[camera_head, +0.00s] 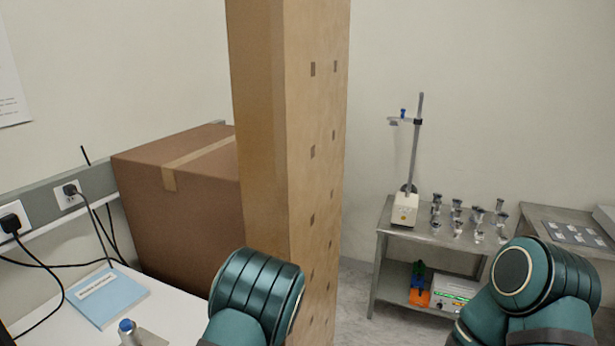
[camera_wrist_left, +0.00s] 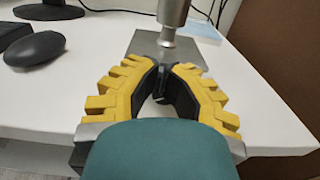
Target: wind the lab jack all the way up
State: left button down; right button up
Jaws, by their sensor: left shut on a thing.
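In the left wrist view, a square grey metal plate (camera_wrist_left: 150,45), apparently the top of the lab jack, is at the white table's edge. A metal post with a collar (camera_wrist_left: 168,38) stands on it. My left gripper (camera_wrist_left: 165,76) is at the near edge of the plate, its yellow fingers together at the tips on a small dark part, seemingly the jack's knob, mostly hidden by the fingers. The jack's height cannot be told. In the head view, the blue-topped post (camera_head: 127,330) shows at the lower left. My right gripper is outside both views.
A blue booklet (camera_head: 108,296) lies on the white table (camera_head: 178,308). A steel bench (camera_head: 392,222) with metal fittings is at the right. A black mouse (camera_wrist_left: 36,48) lies on the table.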

pick_arm(q)
jog(key=shift+w+a+p, duration=0.1)
jog(key=shift+w+p, duration=0.15)
jog(key=shift+p, duration=0.1)
dwell(0.6)
jog(key=shift+w, duration=0.25)
jog(key=shift+w+d+p, duration=0.25)
jog(key=shift+w+p, duration=0.05)
jog(key=shift+w, duration=0.1)
jog(key=shift+w+d+f, duration=0.2)
jog(key=shift+d+f, duration=0.05)
jog(key=shift+r, duration=0.1)
jog(key=shift+w+d+r+p, duration=0.1)
jog(key=shift+w+r+p, duration=0.05)
jog(key=shift+r+p, duration=0.15)
jog(key=v, duration=0.5)
jog(key=shift+d+r, duration=0.1)
jog(key=shift+d, duration=0.2)
